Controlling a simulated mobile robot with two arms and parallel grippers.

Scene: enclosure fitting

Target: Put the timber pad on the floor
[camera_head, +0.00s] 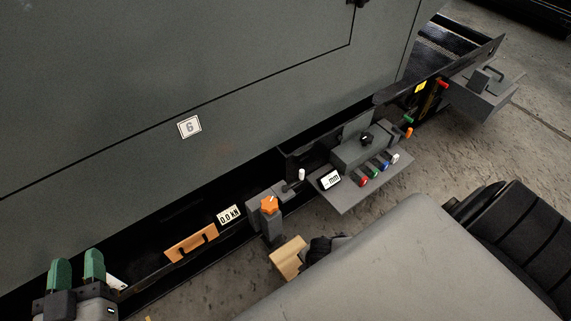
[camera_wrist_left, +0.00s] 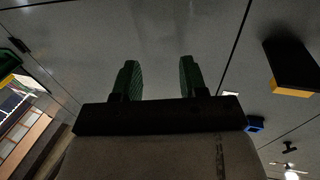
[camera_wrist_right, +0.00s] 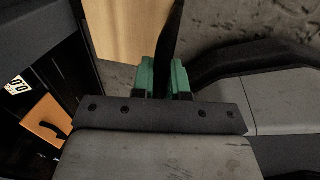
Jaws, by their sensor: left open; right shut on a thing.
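The timber pad (camera_head: 289,258) is a pale wooden block, low over the concrete floor (camera_head: 225,290) in front of the machine. Its wood also fills the upper left of the right wrist view (camera_wrist_right: 125,30). My right gripper (camera_wrist_right: 163,78) is shut on the pad's dark upright handle. In the head view my right arm hides most of that gripper. I cannot tell whether the pad touches the floor. My left gripper (camera_head: 77,268) is open and empty at the lower left, beside the grey machine; its green fingers show apart in the left wrist view (camera_wrist_left: 158,75).
A large grey cabinet (camera_head: 120,80) stands behind. An orange-brown block with a dark handle (camera_head: 190,243), a 0.0 kN display (camera_head: 228,215), an orange knob (camera_head: 269,205) and a button panel (camera_head: 375,180) line its lower edge. Bare floor lies right of the panel.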

